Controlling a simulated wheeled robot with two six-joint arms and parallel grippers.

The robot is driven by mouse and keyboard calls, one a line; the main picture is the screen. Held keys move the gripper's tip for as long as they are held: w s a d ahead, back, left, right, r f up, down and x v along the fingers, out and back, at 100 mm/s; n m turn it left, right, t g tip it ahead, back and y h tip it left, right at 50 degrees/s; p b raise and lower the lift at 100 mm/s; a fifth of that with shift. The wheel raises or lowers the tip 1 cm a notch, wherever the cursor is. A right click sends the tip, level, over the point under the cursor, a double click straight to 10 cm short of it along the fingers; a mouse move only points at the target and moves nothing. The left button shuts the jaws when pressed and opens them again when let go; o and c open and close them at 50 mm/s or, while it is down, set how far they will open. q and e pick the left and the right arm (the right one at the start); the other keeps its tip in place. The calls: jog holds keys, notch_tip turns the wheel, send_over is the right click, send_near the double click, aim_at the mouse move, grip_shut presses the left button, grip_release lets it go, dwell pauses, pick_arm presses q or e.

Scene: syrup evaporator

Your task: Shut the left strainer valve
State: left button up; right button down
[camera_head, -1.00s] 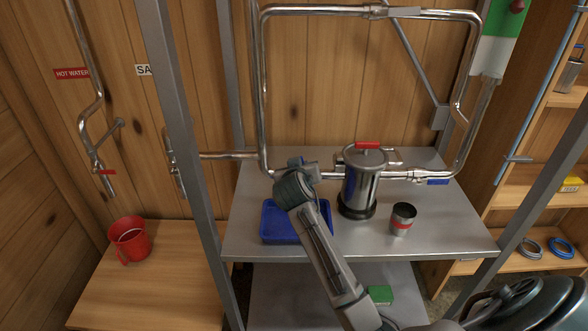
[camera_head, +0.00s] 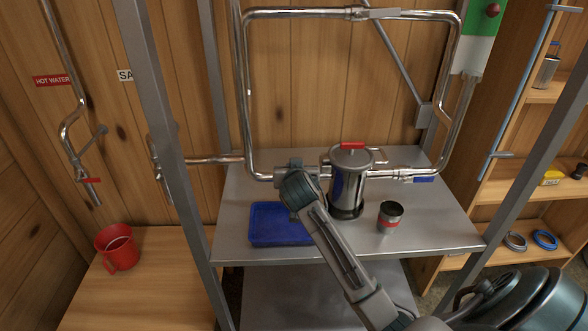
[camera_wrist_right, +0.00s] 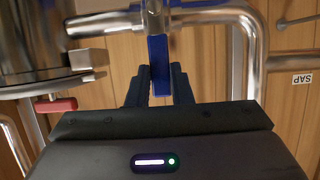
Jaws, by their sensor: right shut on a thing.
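The left strainer valve sits on the lower steel pipe, left of the strainer pot (camera_head: 350,182) with its red-handled lid. Its blue handle (camera_wrist_right: 158,50) stands crosswise to the pipe in the right wrist view, which is upside down. My right gripper (camera_wrist_right: 158,88) has its two dark fingers shut on this handle. In the head view the gripper (camera_head: 292,170) is at the pipe and hides the valve. The right strainer valve's blue handle (camera_head: 423,179) lies along the pipe to the right of the pot. My left gripper is not in view.
A blue tray (camera_head: 262,240) lies on the metal shelf under my right arm. A metal cup with a red band (camera_head: 390,217) stands right of the pot. Steel posts flank the shelf. A red mug (camera_head: 117,247) stands on the wooden counter at left.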

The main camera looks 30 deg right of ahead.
jog(key=c, duration=1.3)
grip_release()
jog(key=shift+c, duration=0.2)
jog(key=shift+o, duration=0.3)
jog(key=shift+w+d+f, duration=0.1)
jog(key=b+v, duration=0.2)
jog(key=v, duration=0.8)
jog(key=shift+s+b, duration=0.35)
jog(key=shift+b, duration=0.05)
